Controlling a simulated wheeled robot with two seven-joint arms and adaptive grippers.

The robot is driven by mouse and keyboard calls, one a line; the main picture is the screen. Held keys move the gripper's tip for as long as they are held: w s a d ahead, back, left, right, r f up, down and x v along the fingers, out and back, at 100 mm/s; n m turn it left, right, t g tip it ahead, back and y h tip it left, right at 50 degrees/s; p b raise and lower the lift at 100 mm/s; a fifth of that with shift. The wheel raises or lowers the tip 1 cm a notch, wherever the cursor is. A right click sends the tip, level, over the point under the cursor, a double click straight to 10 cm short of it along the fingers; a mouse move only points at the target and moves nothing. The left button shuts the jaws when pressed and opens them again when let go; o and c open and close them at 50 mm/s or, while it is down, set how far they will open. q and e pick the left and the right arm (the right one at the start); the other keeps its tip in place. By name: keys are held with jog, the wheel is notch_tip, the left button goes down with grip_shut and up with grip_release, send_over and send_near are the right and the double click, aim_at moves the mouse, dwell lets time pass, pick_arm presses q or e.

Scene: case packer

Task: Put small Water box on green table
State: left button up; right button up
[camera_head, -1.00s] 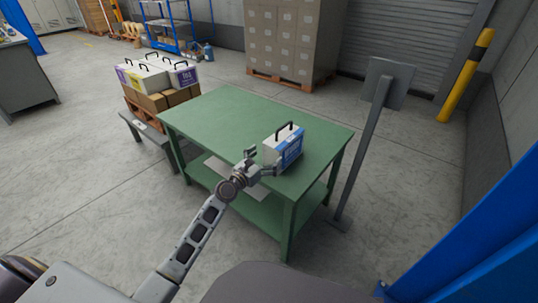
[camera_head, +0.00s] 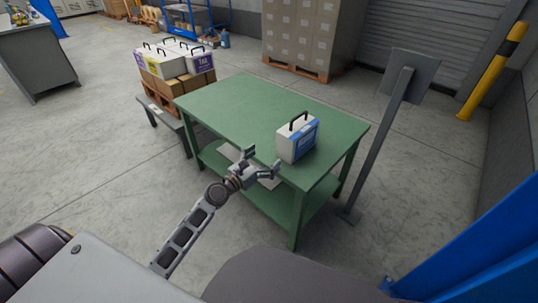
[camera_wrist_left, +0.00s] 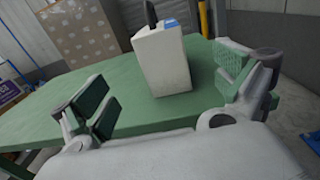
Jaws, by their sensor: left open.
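The small Water box (camera_head: 297,138) is white with a blue side and a black handle. It stands upright on the green table (camera_head: 245,105), near the table's front right side. My left gripper (camera_head: 263,163) is open and empty at the table's front edge, short of the box and apart from it. In the left wrist view the box (camera_wrist_left: 162,62) stands on the green top (camera_wrist_left: 125,105), beyond and between the open fingers (camera_wrist_left: 165,95). My right gripper is not in view.
Boxes with black handles (camera_head: 165,62) sit on cartons on a pallet at the left. A grey post with a panel (camera_head: 380,140) stands right of the table. A tall carton stack (camera_head: 300,35) is behind. The table's left half is clear.

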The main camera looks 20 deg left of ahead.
pick_arm(q)
jog(key=shift+s+a, duration=0.2)
jog(key=shift+s, duration=0.4)
jog(key=s+d+f+m+g+h, duration=0.2)
jog(key=s+d+f+m+g, duration=0.8)
jog(key=m, duration=1)
jog(key=s+f+m+g+y, duration=0.2)
jog(key=s+f+m+y, duration=0.1)
jog(key=s+m, duration=0.4)
jog(key=s+f+m+g+y, duration=0.2)
jog(key=s+f+m, duration=0.3)
jog(key=s+m, duration=0.3)
jog(key=shift+s+a+f+y, duration=0.3)
jog(key=shift+s+a+y, duration=0.15)
jog(key=shift+s, duration=0.5)
